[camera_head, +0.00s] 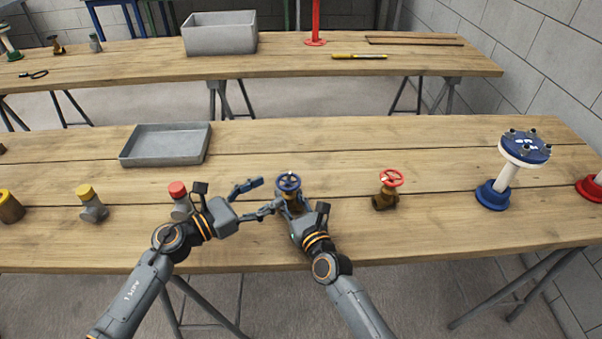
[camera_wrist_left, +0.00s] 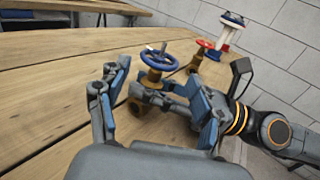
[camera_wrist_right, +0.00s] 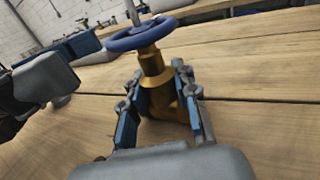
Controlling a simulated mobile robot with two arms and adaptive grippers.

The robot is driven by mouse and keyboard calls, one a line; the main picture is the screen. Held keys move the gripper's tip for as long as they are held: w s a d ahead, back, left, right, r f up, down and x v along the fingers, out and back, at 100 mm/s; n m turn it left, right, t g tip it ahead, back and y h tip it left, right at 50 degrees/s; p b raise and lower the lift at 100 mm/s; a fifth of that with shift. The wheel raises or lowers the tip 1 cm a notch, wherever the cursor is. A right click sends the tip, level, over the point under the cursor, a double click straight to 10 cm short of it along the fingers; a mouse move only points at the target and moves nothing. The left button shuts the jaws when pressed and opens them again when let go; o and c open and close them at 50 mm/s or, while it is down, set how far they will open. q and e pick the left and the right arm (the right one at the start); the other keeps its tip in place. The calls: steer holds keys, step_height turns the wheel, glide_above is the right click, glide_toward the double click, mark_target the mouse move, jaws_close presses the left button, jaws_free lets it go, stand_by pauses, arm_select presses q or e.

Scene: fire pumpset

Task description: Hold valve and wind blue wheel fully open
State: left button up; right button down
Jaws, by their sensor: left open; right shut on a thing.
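The brass valve (camera_wrist_right: 157,75) with the blue wheel (camera_head: 288,182) stands upright on the near table. Its wheel and brass neck show in the right wrist view, the wheel (camera_wrist_right: 142,34) above the fingers. My right gripper (camera_wrist_right: 165,100) is shut on the valve body, one finger on each side, below the wheel. My left gripper (camera_head: 266,197) is open just left of the valve, its fingers spread and empty. In the left wrist view the blue wheel (camera_wrist_left: 159,61) is ahead of the open fingers (camera_wrist_left: 160,105), apart from them.
A brass valve with a red wheel (camera_head: 391,179) stands to the right, and a blue-and-white flanged pipe (camera_head: 512,165) beyond it. A red-capped fitting (camera_head: 179,192) stands close behind my left wrist. A grey tray (camera_head: 167,145) lies at the back left.

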mark_target(288, 182)
arm_select(q)
steer(key=x, duration=1.1)
steer(key=shift+a, duration=0.15)
steer(key=c, duration=1.1)
steer(key=shift+c, duration=0.3)
